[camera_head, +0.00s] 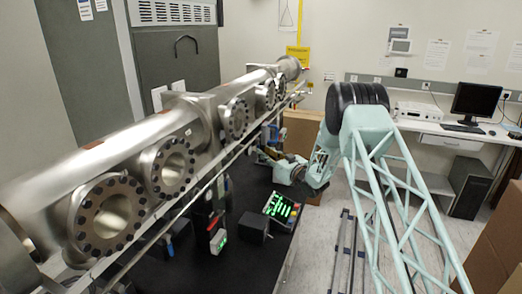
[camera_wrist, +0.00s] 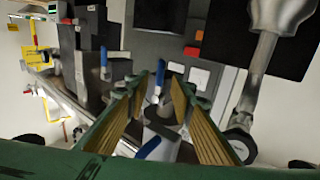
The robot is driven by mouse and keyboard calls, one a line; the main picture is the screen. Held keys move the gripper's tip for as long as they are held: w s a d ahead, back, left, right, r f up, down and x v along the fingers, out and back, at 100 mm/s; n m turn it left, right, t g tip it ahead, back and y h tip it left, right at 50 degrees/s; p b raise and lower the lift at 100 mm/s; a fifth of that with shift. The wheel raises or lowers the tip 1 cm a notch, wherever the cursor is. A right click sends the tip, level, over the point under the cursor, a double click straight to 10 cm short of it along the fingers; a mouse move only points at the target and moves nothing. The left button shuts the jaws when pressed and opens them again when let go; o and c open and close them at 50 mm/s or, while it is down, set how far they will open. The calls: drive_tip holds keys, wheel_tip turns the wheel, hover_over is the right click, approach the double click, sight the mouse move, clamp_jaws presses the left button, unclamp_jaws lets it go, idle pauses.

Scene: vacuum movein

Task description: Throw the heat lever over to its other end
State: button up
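In the wrist view my gripper (camera_wrist: 161,88) is open, its two green fingers with ribbed brass pads apart. A blue-handled lever (camera_wrist: 159,79) shows between and just beyond the fingertips. A second blue handle (camera_wrist: 150,147) lies lower, between the fingers and tilted. A third blue handle (camera_wrist: 103,60) stands left of the fingers. I cannot tell which of them is the heat lever, and I see no contact with any. In the head view my gripper (camera_head: 268,154) is small and partly hidden beside the equipment under the metal tube, near a blue part (camera_head: 273,133).
A long steel vacuum tube (camera_head: 140,150) with flanges runs above the black table (camera_head: 240,255). A control box with green displays (camera_head: 280,207) and a dark block (camera_head: 254,228) stand on the table. In the wrist view a metal pipe (camera_wrist: 259,65) is close on the right.

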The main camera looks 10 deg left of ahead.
sight(257, 145)
drive_tip(key=shift+x, duration=1.6)
clamp_jaws()
